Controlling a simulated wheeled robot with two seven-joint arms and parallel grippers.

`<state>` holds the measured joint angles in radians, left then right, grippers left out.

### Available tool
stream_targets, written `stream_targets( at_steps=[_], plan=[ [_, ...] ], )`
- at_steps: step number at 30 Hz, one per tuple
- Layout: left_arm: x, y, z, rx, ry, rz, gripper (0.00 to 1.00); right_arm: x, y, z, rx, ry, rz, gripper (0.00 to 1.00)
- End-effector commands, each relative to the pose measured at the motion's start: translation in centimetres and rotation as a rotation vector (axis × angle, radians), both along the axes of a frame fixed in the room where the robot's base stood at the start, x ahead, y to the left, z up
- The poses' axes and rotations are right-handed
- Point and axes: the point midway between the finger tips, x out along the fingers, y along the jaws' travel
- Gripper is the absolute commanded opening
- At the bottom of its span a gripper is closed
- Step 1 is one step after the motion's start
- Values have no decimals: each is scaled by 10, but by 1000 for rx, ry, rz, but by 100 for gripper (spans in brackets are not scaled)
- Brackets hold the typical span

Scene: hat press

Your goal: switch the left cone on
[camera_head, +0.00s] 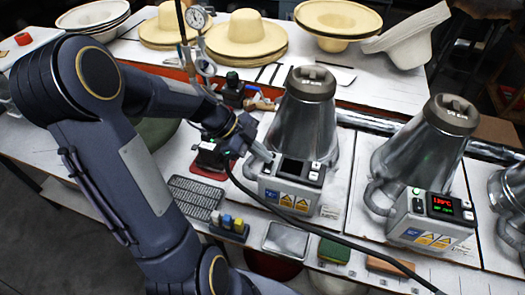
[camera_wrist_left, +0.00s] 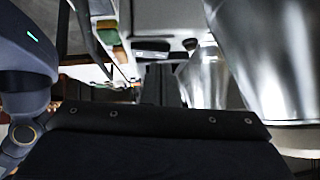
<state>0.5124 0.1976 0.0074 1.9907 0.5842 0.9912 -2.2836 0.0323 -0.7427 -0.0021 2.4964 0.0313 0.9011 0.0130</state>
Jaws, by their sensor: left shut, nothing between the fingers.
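The left cone (camera_head: 303,120) is a silver metal cone with a control box (camera_head: 291,188) at its front. The box's display (camera_head: 291,168) is dark. Small buttons (camera_head: 315,171) sit to the right of the display. My left gripper (camera_head: 264,153) is shut and empty, with its fingertips at the upper left of the box, left of the display. I cannot tell whether they touch the box or the cone. In the left wrist view, shiny metal cones (camera_wrist_left: 270,65) fill the right side. My right gripper is not in view.
A second cone (camera_head: 425,145) stands to the right, its display (camera_head: 443,206) lit red and green. A black cable (camera_head: 330,238) runs across the bench front. Brushes (camera_head: 229,224) and a metal tray (camera_head: 286,240) lie there. Straw hats (camera_head: 247,35) sit behind.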

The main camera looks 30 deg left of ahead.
Motion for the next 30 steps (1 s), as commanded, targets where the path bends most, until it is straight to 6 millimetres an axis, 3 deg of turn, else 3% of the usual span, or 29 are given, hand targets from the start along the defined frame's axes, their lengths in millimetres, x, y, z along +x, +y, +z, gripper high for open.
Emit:
stream_targets(
  at_steps=[13, 17, 30],
  plan=[
    [1, 0, -7, 0, 1, -1, 0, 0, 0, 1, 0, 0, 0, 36],
    [4, 1, -15, -13, 53, -4, 0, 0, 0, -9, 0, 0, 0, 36],
    [-2, 0, -14, -16, 74, -2, 0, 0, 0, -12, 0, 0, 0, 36]
  ],
)
